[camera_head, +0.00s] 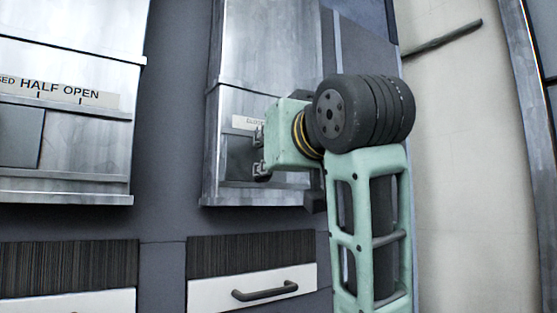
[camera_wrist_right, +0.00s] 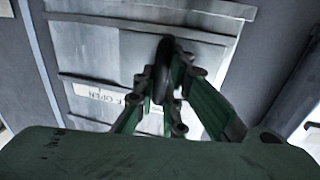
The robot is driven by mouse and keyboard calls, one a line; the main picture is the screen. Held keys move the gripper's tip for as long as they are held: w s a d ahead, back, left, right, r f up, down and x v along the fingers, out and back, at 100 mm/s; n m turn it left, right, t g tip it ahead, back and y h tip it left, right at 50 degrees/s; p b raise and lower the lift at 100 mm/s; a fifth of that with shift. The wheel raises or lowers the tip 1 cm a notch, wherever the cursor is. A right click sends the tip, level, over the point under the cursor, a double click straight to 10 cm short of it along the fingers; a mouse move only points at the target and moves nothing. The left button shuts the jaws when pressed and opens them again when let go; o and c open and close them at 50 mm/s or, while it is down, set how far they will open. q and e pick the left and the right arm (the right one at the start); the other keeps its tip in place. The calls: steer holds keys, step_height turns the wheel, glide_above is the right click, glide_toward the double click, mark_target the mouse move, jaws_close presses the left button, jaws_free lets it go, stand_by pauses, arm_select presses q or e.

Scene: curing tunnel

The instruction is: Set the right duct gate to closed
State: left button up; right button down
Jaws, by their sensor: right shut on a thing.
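The right duct (camera_head: 230,98) is a grey metal box on the wall, with a pale label strip (camera_head: 246,123) whose lettering is small and partly covered. My right gripper (camera_head: 260,152) is at the lower front of this duct and hides part of its gate. In the right wrist view, my right gripper (camera_wrist_right: 164,98) is shut on a dark rounded handle (camera_wrist_right: 167,52) in front of the metal duct face (camera_wrist_right: 110,45). The label strip (camera_wrist_right: 92,93) there shows part of the word OPEN. The gate's exact position is hidden. My left gripper is not in view.
A second duct (camera_head: 75,150) at the left has a label reading HALF OPEN. Below the ducts are drawers with white fronts (camera_head: 215,295) and a dark bar handle (camera_head: 265,291). A pale wall (camera_head: 460,150) lies right of my arm, with a dark rail (camera_head: 445,40) on it.

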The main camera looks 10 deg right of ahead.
steer(key=c, duration=2.2)
jaws_free()
steer(key=shift+f, duration=0.1)
steer(key=shift+o, duration=0.6)
steer(key=shift+s+a, duration=0.1)
steer(key=shift+a, duration=0.2)
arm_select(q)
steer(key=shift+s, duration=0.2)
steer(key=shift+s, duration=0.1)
arm_select(e)
steer(key=shift+d, duration=0.15)
steer(key=s+d, duration=0.1)
steer(key=s, duration=1.1)
steer(key=shift+d, duration=0.4)
steer(key=shift+w, duration=0.15)
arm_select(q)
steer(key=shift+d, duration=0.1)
